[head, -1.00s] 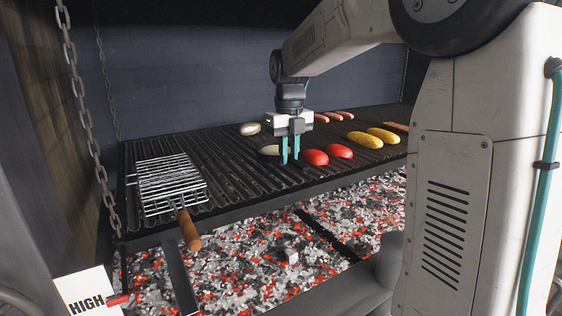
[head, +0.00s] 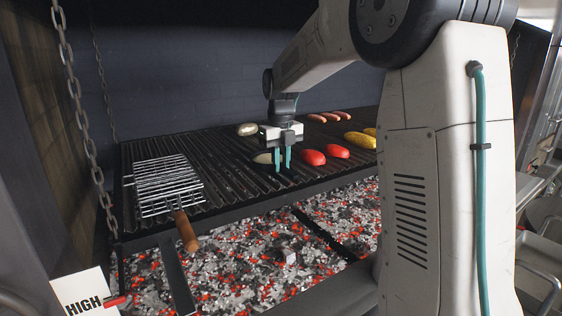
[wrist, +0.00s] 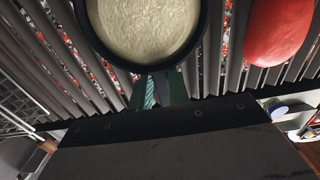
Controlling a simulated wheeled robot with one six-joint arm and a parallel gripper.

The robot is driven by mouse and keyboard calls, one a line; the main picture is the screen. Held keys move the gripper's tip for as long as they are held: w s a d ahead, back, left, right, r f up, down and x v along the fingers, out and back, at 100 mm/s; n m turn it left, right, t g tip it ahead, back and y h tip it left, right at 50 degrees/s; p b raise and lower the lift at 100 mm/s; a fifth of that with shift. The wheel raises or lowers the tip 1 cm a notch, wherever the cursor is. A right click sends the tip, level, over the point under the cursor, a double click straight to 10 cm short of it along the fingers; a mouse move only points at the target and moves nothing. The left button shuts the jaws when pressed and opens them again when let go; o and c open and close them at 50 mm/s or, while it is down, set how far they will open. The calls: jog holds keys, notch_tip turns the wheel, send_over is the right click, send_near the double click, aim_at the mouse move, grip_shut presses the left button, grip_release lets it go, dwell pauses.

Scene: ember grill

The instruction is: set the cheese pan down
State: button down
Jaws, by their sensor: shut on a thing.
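The cheese pan is a small round dark pan (wrist: 100,50) filled with pale cheese (wrist: 145,28) at the top of the wrist view. In the head view the cheese (head: 263,158) shows just left of the fingers, near the grill's front edge. My gripper (head: 283,160) points down with teal fingers. In the wrist view the fingers (wrist: 160,90) meet the pan's near side, shut on its handle, which they mostly hide. The pan is at or just above the bars of the grill grate (head: 225,170); I cannot tell if it touches.
Red peppers (head: 312,158) lie close on the right, with yellow items (head: 360,139) and sausages (head: 330,117) beyond. A pale round item (head: 247,129) lies behind. A wire basket (head: 168,185) with a wooden handle is on the left. Embers (head: 250,260) glow below. Bars between basket and pan are clear.

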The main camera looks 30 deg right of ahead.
aim_at(281, 166)
jog(key=c, duration=1.3)
grip_release()
notch_tip(281, 166, up, 12)
jog(key=s+a+n, duration=0.4)
jog(key=s+n, duration=0.4)
jog(key=s+a+f+n, duration=0.2)
jog(key=s+f+n, duration=0.2)
jog(key=s+n, duration=0.4)
jog(key=s+a+f+n+t, duration=0.1)
jog(key=s+a+f+n, duration=0.2)
jog(key=s+n, duration=0.6)
jog(key=s+a+f+n, duration=0.3)
jog(key=s+f+n, duration=0.3)
jog(key=s+n, duration=0.3)
jog(key=shift+s+a+f+n, duration=0.1)
jog(key=shift+f+n, duration=0.25)
jog(key=shift+n, duration=0.65)
